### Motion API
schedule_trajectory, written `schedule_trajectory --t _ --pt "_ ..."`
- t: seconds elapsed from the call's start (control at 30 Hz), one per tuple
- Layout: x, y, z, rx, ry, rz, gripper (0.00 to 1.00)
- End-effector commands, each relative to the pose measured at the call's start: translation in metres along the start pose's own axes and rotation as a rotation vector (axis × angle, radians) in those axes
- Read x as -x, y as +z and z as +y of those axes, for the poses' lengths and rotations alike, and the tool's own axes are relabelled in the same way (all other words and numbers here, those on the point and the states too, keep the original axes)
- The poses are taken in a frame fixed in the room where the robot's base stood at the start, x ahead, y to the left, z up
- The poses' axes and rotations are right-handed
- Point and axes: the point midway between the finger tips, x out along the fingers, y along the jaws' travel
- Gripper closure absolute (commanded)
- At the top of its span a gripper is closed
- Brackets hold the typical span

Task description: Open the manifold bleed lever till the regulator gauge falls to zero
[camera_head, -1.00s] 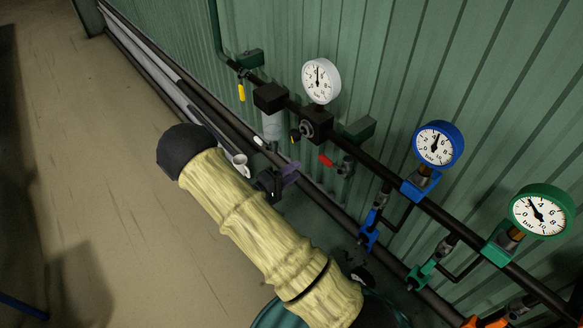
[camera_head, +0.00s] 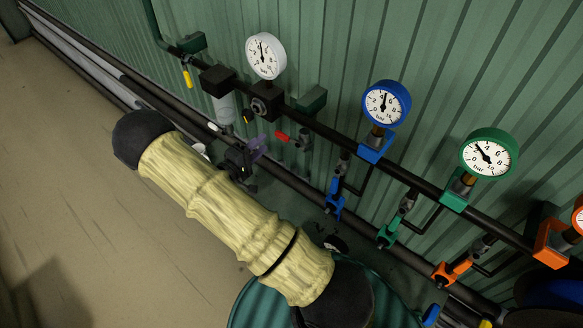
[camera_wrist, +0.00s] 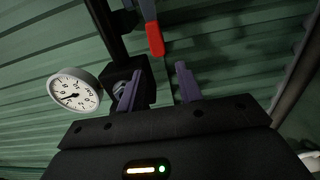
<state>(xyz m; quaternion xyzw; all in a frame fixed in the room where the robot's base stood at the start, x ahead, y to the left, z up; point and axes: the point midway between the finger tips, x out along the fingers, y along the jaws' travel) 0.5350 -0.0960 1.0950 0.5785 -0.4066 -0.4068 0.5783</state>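The bleed lever with a red grip (camera_head: 282,136) is on a small valve under the black pipe, right of the regulator (camera_head: 266,101). In the wrist view the red grip (camera_wrist: 155,39) hangs beyond my fingertips, roughly in line with the gap between them. The white regulator gauge (camera_head: 265,56) has its needle pointing nearly straight up, well off zero; it also shows in the wrist view (camera_wrist: 75,90). My gripper (camera_head: 260,146) has two purple fingers, spread apart and empty in the wrist view (camera_wrist: 157,72). It is left of and slightly below the lever, apart from it.
Blue (camera_head: 386,103) and green (camera_head: 489,154) gauges stand along the pipe to the right, with an orange one cut off at the edge. Valves in matching colours hang below. A yellow lever (camera_head: 187,79) hangs at the left. The green ribbed wall (camera_head: 440,50) is close behind; floor is open at left.

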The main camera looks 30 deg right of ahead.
Motion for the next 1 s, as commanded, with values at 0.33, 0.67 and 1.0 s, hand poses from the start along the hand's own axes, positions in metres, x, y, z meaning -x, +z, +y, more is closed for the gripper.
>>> schedule_trajectory --t 0.33,0.67,1.0 --pt "-0.021 -0.001 0.000 -0.001 0.001 0.002 0.65" --pt "-0.042 -0.002 0.000 -0.001 0.002 0.004 0.65" --pt "-0.051 -0.002 0.001 0.000 0.000 0.004 0.65"
